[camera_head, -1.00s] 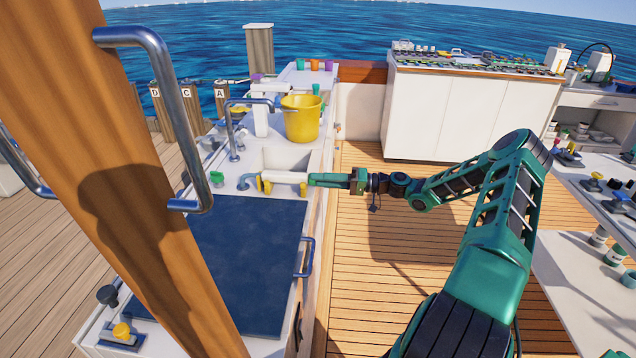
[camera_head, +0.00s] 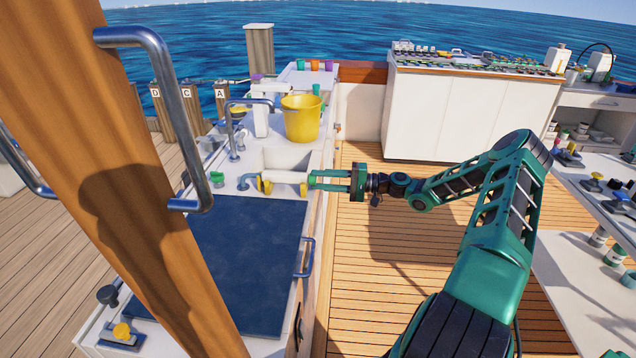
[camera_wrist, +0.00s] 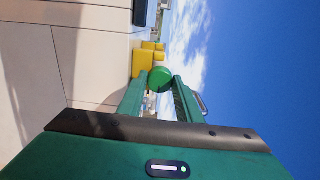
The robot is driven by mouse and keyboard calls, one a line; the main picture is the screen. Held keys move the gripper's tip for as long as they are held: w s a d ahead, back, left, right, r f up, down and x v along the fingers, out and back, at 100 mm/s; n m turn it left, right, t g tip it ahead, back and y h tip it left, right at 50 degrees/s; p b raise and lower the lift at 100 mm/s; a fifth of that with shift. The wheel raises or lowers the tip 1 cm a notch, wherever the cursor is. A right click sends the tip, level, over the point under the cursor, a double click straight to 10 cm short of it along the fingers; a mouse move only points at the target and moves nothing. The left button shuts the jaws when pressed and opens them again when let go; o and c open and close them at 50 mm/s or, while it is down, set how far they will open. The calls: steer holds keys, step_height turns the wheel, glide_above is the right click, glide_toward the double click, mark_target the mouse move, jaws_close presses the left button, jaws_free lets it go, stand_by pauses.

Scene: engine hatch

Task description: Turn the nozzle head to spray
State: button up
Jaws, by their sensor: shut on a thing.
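The nozzle has a pale body (camera_head: 285,177) lying level between yellow supports (camera_head: 263,186) at the near edge of the sink. A blue-grey hose end (camera_head: 246,182) meets its left side. Its round green head (camera_wrist: 160,77) faces my gripper in the wrist view, with a yellow support (camera_wrist: 143,60) just beyond it. My gripper (camera_head: 311,180) reaches in level from the right. Its two green fingers are shut on the green head, one on each side. The head's markings and its setting cannot be made out.
A yellow bucket (camera_head: 301,118) and a curved tap (camera_head: 236,130) stand behind the nozzle. A wooden post (camera_head: 125,160) with metal rails is at the left.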

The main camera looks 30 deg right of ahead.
steer(key=shift+f, duration=0.2)
steer(key=o, duration=1.1)
steer(key=shift+c, duration=0.2)
steer(key=shift+r, duration=0.1)
steer(key=v, duration=1)
steer(key=shift+s+d, duration=0.25)
steer(key=shift+d, duration=0.1)
